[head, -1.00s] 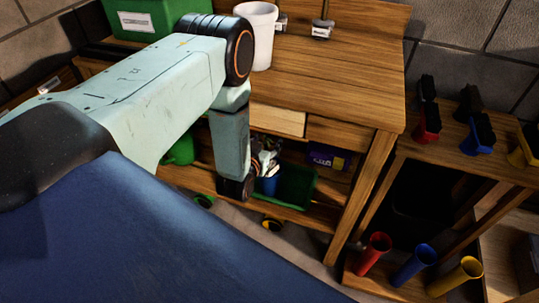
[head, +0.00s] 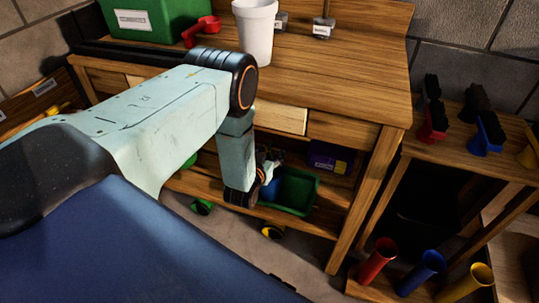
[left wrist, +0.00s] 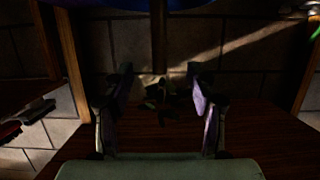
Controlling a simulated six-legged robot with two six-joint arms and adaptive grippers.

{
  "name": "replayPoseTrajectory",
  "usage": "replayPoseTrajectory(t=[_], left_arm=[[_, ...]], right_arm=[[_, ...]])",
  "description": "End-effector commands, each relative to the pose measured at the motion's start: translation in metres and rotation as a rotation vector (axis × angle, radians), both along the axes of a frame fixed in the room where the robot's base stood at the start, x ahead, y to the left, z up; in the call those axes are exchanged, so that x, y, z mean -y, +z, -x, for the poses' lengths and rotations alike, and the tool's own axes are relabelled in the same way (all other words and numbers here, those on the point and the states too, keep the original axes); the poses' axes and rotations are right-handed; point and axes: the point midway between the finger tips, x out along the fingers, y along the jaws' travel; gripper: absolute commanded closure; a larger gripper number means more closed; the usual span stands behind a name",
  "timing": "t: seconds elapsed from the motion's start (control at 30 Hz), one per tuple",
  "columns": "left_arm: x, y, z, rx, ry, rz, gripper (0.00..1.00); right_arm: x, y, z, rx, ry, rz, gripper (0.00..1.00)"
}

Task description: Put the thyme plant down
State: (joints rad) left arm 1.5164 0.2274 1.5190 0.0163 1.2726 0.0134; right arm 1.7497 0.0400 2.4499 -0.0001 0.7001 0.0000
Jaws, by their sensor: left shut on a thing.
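My left arm reaches down in front of the wooden bench, and its gripper (head: 268,170) is partly hidden behind my own wrist in the head view. In the left wrist view its two fingers stand on either side of a dark, leafy thing (left wrist: 157,92), which looks like the thyme plant. The gripper is shut on it. The picture is too dark to show its pot or whether it touches the wooden surface (left wrist: 260,145) behind it. My right gripper is not in view.
The bench top (head: 335,75) carries a white cup (head: 256,35), a green bin (head: 160,20) and a red scoop (head: 203,28). A green tray (head: 298,192) and a purple box (head: 328,158) are on the lower shelf. Red, blue and yellow tubes (head: 378,262) stand at lower right.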

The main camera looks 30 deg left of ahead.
Motion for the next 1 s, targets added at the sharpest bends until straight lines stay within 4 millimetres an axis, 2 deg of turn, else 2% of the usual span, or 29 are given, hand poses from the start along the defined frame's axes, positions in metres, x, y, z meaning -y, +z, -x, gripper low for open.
replayPoseTrajectory(t=[0.17, 0.2, 0.4, 0.47, 0.87, 1.0], left_arm=[[0.000, -0.004, 0.000, 0.001, -0.001, 0.000, 1.00], [0.000, -0.004, 0.000, -0.001, 0.000, 0.000, 0.41], [0.000, -0.003, 0.000, -0.001, -0.001, 0.000, 0.24], [0.000, -0.003, 0.000, -0.001, -0.001, 0.000, 0.20], [0.000, 0.002, 0.000, 0.000, -0.001, 0.000, 0.20], [0.006, 0.009, 0.022, -0.007, -0.001, 0.001, 0.20]], right_arm=[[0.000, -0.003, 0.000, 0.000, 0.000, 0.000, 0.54], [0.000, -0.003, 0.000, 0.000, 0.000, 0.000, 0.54], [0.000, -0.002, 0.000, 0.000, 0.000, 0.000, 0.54], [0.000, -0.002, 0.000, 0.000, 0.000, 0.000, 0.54], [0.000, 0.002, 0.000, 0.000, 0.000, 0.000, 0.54], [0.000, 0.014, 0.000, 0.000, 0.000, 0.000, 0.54]])
